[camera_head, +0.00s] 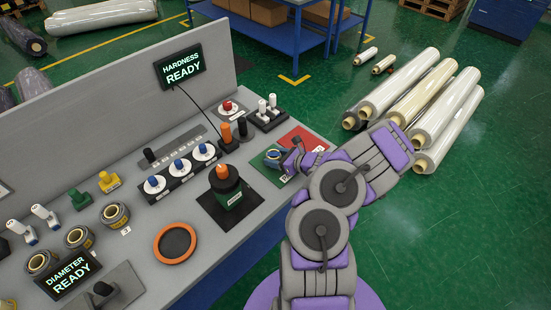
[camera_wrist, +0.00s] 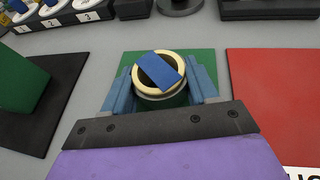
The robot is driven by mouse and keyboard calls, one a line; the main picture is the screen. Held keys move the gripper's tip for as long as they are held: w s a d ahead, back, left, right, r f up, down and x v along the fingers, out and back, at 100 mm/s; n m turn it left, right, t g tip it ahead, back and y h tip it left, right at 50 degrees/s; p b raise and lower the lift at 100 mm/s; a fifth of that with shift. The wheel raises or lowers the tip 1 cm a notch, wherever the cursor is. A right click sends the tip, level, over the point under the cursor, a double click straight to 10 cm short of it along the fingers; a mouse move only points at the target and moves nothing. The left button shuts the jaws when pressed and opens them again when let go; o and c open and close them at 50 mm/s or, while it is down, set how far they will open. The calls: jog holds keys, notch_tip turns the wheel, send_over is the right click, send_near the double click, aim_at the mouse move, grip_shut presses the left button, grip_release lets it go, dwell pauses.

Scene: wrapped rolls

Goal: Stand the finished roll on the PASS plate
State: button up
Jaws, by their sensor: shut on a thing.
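The roll (camera_wrist: 151,91) has a cream rim, a dark hollow core and a blue strip across its top. It is upright between the two blue fingers of my gripper (camera_wrist: 160,92), which is shut on it. The roll is over the green plate (camera_wrist: 206,60), whose label I cannot read in either view. I cannot tell whether its base touches the plate. In the head view my gripper (camera_head: 278,157) is at the bench's right side, and the roll is small and partly hidden there. A red plate (camera_wrist: 280,100) lies right of the green one.
The black and green tester (camera_head: 226,186) stands left of my gripper. An orange ring (camera_head: 174,243), several small rolls (camera_head: 115,215) and blue-knobbed controls (camera_head: 179,166) are further left on the bench (camera_head: 135,195). Large wrapped rolls (camera_head: 445,110) lie on the floor at right.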

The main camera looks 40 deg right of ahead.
jog(key=o, duration=1.1)
jog(key=shift+a, duration=0.15)
